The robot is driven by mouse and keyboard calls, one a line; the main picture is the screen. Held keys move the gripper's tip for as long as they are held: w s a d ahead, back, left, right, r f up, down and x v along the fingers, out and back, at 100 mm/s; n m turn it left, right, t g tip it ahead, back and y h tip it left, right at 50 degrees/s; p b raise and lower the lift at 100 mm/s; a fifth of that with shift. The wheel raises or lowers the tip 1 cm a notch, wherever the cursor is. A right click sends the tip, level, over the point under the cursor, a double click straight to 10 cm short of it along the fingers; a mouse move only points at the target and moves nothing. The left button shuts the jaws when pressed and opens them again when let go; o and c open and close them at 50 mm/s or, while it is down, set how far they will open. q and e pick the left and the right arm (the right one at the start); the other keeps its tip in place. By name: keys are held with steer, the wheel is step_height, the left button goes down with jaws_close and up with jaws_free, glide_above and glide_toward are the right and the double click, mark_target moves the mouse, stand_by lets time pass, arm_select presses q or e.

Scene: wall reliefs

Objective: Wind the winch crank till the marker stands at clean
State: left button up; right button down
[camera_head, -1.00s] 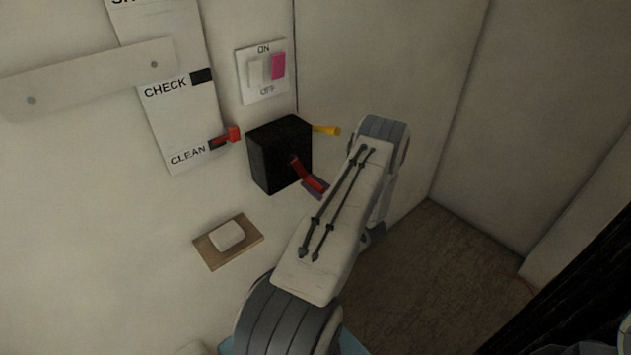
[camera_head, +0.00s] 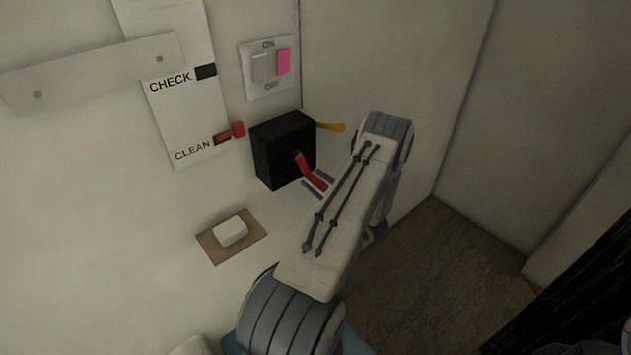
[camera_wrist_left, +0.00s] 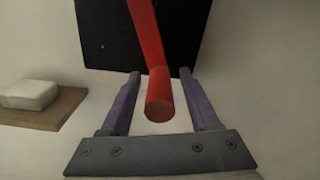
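The red marker (camera_head: 237,130) stands at the black mark beside the CLEAN label (camera_head: 192,150) on the white scale strip. My left gripper (camera_head: 315,181) is at the crank, with its fingers apart. In the left wrist view the red crank handle (camera_wrist_left: 159,95) lies between the open purple fingers (camera_wrist_left: 160,73), with a gap on both sides. My right gripper is not seen.
A switch plate (camera_head: 268,68) marked ON and OFF, with a pink rocker, is above the box. A small wooden shelf with a white block (camera_head: 230,233) is below left. A pale bar (camera_head: 95,75) crosses the wall at the left. A side wall stands at the right.

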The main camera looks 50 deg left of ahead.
arm_select(q)
steer(key=d+b, duration=0.4)
steer(key=d, duration=0.6)
steer(key=shift+d, duration=0.25)
steer(key=c, duration=0.4)
steer(key=shift+w+f+n+b, duration=0.1)
steer(key=shift+w+n+b, duration=0.3)
steer(key=shift+n, duration=0.1)
steer(key=c, duration=0.5)
steer(key=w+n+g+b, duration=0.1)
steer(key=w+n, duration=0.1)
steer(key=n, duration=0.1)
steer(key=w+d+n+b, duration=0.1)
steer(key=n+b, duration=0.1)
steer(key=n, duration=0.2)
steer(key=w+d+n+g+b, duration=0.1)
steer(key=w+n, duration=0.1)
steer(key=n, duration=0.1)
steer(key=shift+w+r+n+g+b, duration=0.25)
steer(key=shift+w+n+g+b, duration=0.05)
steer(key=shift+n, duration=0.1)
jaws_close()
steer(key=s+a+n+g+h+p, duration=0.1)
steer(key=s+a+n+p, duration=0.2)
steer(key=a+n, duration=0.4)
steer(key=shift+a+r+n+g, duration=0.25)
steer(key=shift+n+g, duration=0.05)
steer(key=shift+n, duration=0.6)
